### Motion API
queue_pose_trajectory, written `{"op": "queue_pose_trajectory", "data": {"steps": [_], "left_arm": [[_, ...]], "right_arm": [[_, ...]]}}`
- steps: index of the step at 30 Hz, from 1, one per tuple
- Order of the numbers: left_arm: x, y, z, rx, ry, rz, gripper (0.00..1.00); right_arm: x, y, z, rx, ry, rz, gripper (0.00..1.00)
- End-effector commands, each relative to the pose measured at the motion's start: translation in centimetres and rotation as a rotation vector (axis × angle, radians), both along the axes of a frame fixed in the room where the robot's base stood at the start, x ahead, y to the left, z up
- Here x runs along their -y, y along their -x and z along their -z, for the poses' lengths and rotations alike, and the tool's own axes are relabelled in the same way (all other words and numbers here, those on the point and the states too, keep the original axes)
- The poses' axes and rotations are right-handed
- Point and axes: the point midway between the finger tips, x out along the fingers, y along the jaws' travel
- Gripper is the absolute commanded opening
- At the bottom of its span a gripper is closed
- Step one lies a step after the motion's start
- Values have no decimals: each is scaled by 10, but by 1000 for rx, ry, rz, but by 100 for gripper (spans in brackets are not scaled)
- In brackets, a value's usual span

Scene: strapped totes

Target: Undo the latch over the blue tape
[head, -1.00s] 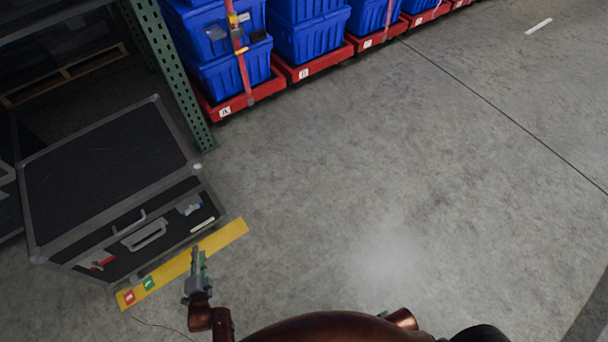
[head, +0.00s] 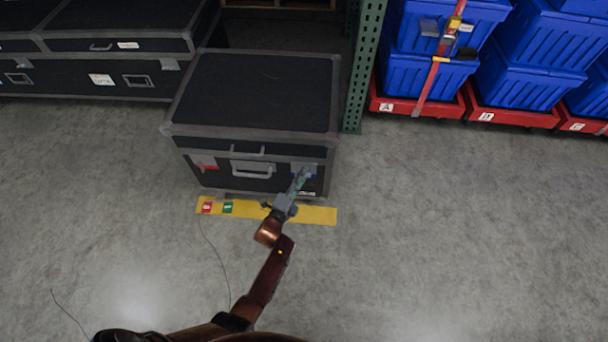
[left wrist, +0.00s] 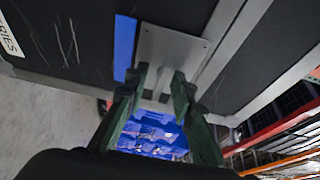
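The black case (head: 255,95) with grey metal edges stands on the floor. On its front right is a grey latch (left wrist: 172,48) beside a strip of blue tape (left wrist: 124,48); in the head view my gripper mostly covers this latch. My left gripper (head: 300,174) reaches up to that latch. In the left wrist view its two green fingers (left wrist: 161,76) are apart, with their tips at the plate's lower edge; I cannot tell if they touch it. Nothing shows held between them. My right gripper is out of view.
The case's other latch has red tape (head: 205,166), and a handle (head: 252,170) sits between. A yellow floor strip (head: 325,216) runs before the case. A green rack post (head: 364,70) and blue totes (head: 425,75) on red dollies stand right. The foreground floor is mostly clear.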

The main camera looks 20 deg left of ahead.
Motion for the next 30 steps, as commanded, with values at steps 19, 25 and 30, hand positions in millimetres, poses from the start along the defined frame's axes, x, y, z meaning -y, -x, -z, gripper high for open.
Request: {"op": "queue_pose_trajectory", "data": {"steps": [19,25,30], "left_arm": [[0,-4,0,0,1,0,3],[0,-4,0,0,1,0,0],[0,-4,0,0,3,0,0]], "right_arm": [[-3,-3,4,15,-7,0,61],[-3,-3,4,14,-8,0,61],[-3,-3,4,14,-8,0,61]]}}
